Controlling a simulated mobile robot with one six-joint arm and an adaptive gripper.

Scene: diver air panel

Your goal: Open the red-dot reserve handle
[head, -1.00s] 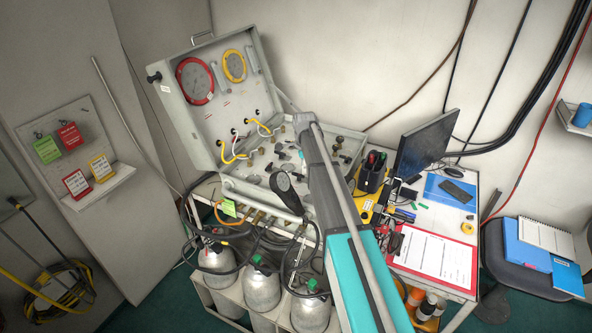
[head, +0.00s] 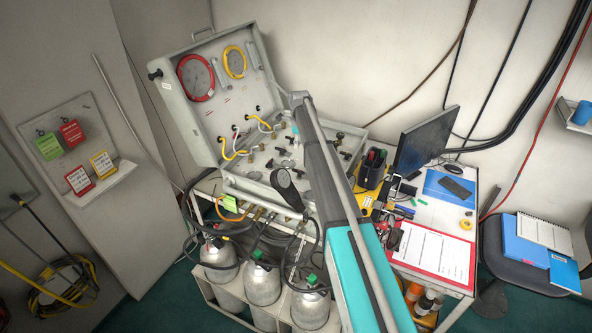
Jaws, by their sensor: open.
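The air panel is an open grey case (head: 186,126) with its lid raised. Its lower panel carries several small dark handles, one of them a dark handle (head: 269,163) left of my arm. I cannot make out a red dot on any handle at this size. My arm reaches up from the bottom right and its far end lies over the case. I cannot see contact with any handle.
Grey cylinders (head: 262,285) with hoses stand below. A monitor (head: 426,138) and a red-edged clipboard (head: 432,256) are on the right.

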